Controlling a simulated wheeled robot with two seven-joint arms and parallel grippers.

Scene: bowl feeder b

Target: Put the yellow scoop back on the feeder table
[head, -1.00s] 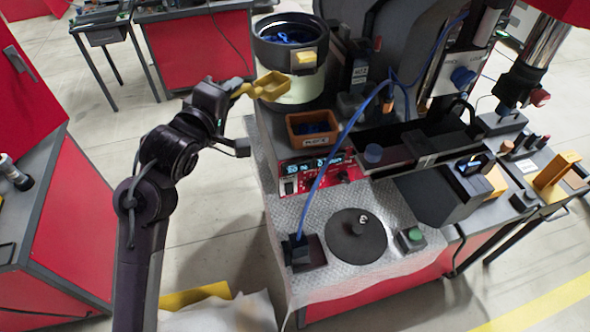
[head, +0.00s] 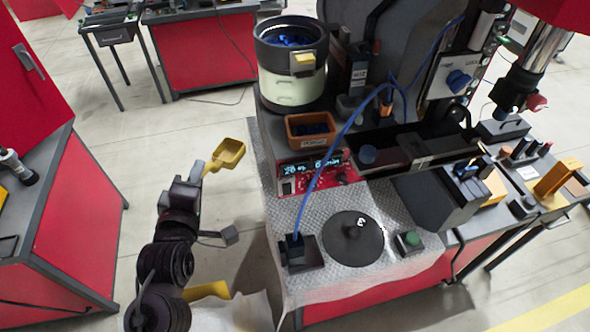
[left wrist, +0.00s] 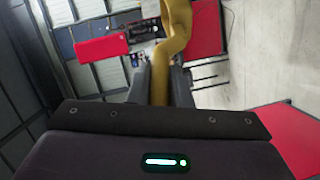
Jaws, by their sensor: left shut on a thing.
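The yellow scoop (head: 226,155) is held in my left gripper (head: 201,176), which is shut on its handle. In the head view the scoop is over the floor, just left of the feeder table (head: 262,165). Its square cup points up and right, away from the gripper. In the left wrist view the scoop's yellow handle (left wrist: 172,50) rises from between the two fingers. The cup's inside looks empty. My right gripper is not in view.
On the table stand the bowl feeder (head: 292,85) with blue parts, an orange bin (head: 311,128), a red control box (head: 315,172), a black disc (head: 352,238) and a green button box (head: 411,240). Bare white mat (head: 325,215) shows between them. A red cabinet (head: 75,215) stands left.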

